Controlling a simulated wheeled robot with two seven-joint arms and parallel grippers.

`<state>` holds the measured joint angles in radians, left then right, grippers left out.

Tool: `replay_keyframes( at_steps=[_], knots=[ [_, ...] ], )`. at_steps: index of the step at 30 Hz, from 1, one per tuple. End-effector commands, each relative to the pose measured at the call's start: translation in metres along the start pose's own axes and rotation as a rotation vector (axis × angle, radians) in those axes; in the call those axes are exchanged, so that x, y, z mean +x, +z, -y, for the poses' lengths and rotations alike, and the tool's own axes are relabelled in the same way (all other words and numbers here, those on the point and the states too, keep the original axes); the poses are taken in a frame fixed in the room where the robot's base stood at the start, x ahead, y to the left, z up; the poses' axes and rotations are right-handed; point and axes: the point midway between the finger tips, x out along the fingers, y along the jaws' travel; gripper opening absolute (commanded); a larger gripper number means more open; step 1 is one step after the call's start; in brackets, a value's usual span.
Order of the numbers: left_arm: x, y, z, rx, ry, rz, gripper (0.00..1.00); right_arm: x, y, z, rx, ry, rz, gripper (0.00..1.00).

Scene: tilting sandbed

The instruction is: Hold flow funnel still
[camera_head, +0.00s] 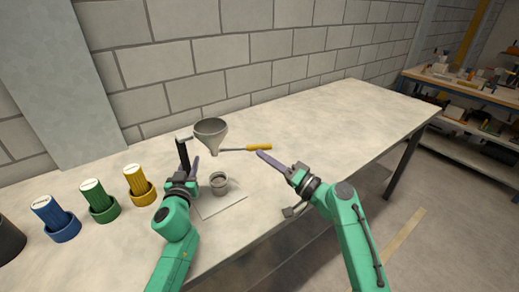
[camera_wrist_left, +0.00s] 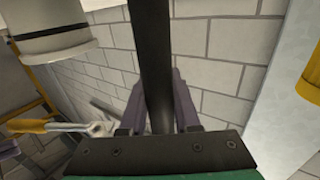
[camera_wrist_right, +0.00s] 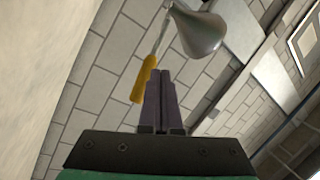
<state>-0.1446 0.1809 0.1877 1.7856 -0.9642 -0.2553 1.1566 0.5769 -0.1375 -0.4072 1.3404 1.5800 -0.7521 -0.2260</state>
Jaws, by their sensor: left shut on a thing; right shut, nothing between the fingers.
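A grey metal funnel (camera_head: 210,134) is above the table, its narrow end down; it also shows in the right wrist view (camera_wrist_right: 198,32). A thin rod with a yellow handle (camera_head: 258,147) extends to the right of its lower end. My left gripper (camera_head: 189,166) is shut on an upright black handle (camera_head: 182,153) left of the funnel; this handle runs between the fingers in the left wrist view (camera_wrist_left: 156,70). A grey cup (camera_head: 219,188) stands below the funnel. My right gripper (camera_head: 262,156) is shut and empty, its tips close to the yellow handle; contact is unclear.
The cup stands on a pale plate (camera_head: 222,208). Blue (camera_head: 55,218), green (camera_head: 100,202) and yellow (camera_head: 138,186) canisters stand in matching holders at the left. The table (camera_head: 340,118) is clear at the right. A block wall (camera_head: 250,45) is behind it.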

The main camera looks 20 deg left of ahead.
Motion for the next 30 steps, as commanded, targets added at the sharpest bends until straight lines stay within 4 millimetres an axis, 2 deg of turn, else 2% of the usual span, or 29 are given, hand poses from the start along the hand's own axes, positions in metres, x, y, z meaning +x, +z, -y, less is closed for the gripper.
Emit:
replay_keyframes(
  at_steps=[5,18,29,30],
  knots=[
    [0.000,0.000,0.000,0.000,0.000,0.000,0.00,-0.004,0.002,0.001,0.000,0.002,0.000,0.00],
    [0.000,0.000,0.000,0.000,0.000,0.001,0.00,-0.033,0.025,0.023,0.000,0.001,0.001,0.00],
    [0.000,0.000,0.000,0.000,0.000,0.001,0.00,-0.035,0.025,0.025,0.000,0.000,0.001,0.00],
    [0.000,0.000,0.000,0.000,0.000,0.001,0.34,-0.035,0.025,0.025,0.000,0.000,0.000,0.00]
  ],
)
